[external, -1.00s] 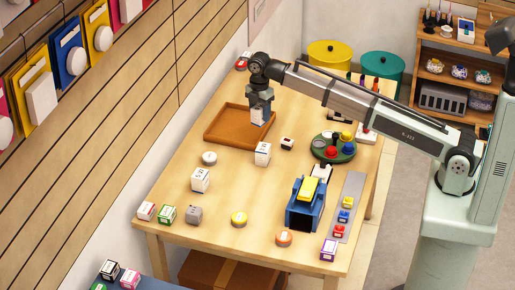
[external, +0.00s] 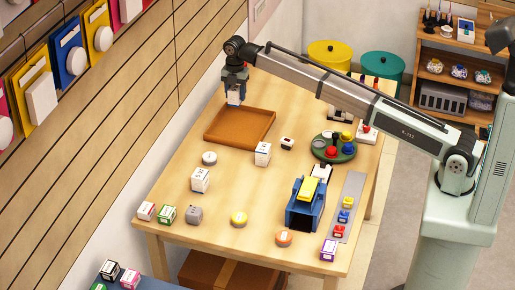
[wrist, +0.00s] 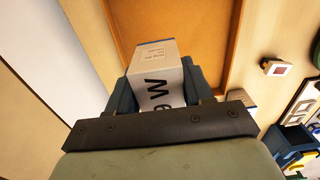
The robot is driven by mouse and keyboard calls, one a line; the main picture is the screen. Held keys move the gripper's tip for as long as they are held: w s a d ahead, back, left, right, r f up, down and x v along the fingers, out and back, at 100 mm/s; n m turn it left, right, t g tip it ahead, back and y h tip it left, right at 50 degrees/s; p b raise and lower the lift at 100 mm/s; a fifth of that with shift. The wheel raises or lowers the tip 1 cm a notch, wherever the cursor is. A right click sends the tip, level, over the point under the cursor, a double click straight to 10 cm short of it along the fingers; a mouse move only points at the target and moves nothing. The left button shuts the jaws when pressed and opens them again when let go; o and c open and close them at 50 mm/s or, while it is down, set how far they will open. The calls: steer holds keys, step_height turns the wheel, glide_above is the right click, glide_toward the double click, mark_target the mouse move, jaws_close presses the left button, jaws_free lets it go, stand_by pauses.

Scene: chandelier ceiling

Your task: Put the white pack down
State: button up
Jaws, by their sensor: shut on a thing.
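My gripper (external: 234,94) is shut on a white pack (external: 233,98). In the wrist view the pack (wrist: 158,75) sits between the two dark fingers, with large dark lettering on its side. In the external view my gripper and the pack are above the far left part of the brown tray (external: 226,137). The tray looks empty. In the wrist view the tray (wrist: 190,20) lies beyond the pack. The pack appears apart from the tray, though its exact height is hard to tell.
Two white packs (external: 262,153) (external: 200,179) and a round white tin (external: 209,158) stand near the tray. A green round tray (external: 334,149) with coloured pieces and a blue holder (external: 304,207) are to the right. The slatted wall (external: 140,90) is close on the left.

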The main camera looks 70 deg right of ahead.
mark_target(235, 88)
step_height(235, 88, down, 9)
steer(key=shift+r, duration=0.1)
stand_by(0.4)
steer(key=o, duration=1)
steer(key=shift+f, duration=0.2)
steer(key=shift+o, duration=0.2)
step_height(235, 88, up, 12)
steer(key=shift+r, duration=0.2)
